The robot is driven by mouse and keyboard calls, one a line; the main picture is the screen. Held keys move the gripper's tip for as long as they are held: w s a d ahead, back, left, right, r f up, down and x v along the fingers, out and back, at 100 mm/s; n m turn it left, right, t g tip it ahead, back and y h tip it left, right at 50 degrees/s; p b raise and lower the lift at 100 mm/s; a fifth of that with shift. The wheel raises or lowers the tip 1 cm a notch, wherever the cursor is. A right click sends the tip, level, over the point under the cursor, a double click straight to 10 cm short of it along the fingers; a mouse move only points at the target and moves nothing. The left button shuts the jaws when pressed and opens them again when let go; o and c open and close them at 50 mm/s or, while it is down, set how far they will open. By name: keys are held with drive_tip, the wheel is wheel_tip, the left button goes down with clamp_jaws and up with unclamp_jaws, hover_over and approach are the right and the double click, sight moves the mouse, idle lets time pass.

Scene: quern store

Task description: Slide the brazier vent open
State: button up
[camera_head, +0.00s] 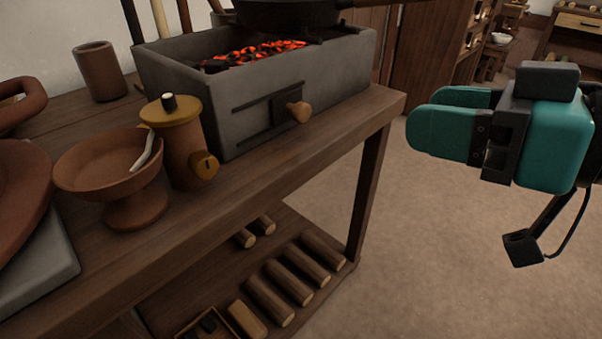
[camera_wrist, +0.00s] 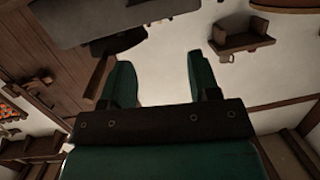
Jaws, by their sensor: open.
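The brazier (camera_head: 205,90) is a grey box with glowing coals on the wooden table. On its front face is a dark vent plate (camera_head: 257,121) between two rails, with a round wooden knob (camera_head: 299,111) towards the right. Whether the vent is partly open cannot be told. My gripper (camera_head: 425,115) is teal, open and empty. It hangs in the air right of the table, apart from the knob. In the wrist view, my gripper (camera_wrist: 156,78) points at a pale wall, with nothing between its fingers.
A clay canister (camera_head: 183,140) with a yellow lid stands just left of the brazier's front. A footed bowl (camera_head: 108,165) is beside it. A dark pan (camera_head: 290,14) sits over the coals. Logs (camera_head: 287,281) lie on the lower shelf. Floor (camera_head: 440,240) right of the table is clear.

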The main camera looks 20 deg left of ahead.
sight(306, 112)
wheel_tip(306, 112, down, 6)
drive_tip(key=w+t+y+b, duration=0.1)
drive_tip(key=t+b, duration=0.1)
drive_tip(key=b, duration=0.4)
drive_tip(key=shift+y, duration=0.3)
drive_tip(key=p+x, duration=0.2)
drive_tip(key=x, duration=0.4)
drive_tip(key=p+x, duration=0.3)
drive_tip(key=x, duration=0.3)
drive_tip(key=p+x, duration=0.2)
drive_tip(key=x, duration=0.4)
drive_tip(key=shift+w+d+f+p, duration=0.1)
drive_tip(key=shift+w+f+p, duration=0.1)
drive_tip(key=shift+w+p, duration=0.15)
clamp_jaws()
drive_tip(key=s, duration=0.1)
drive_tip(key=s+a+p, duration=0.1)
drive_tip(key=s, duration=0.2)
drive_tip(key=shift+s+a+r, duration=0.15)
drive_tip(key=shift+s+a, duration=0.1)
drive_tip(key=shift+a, duration=0.15)
drive_tip(key=shift+s+a, duration=0.1)
drive_tip(key=shift+s, duration=0.2)
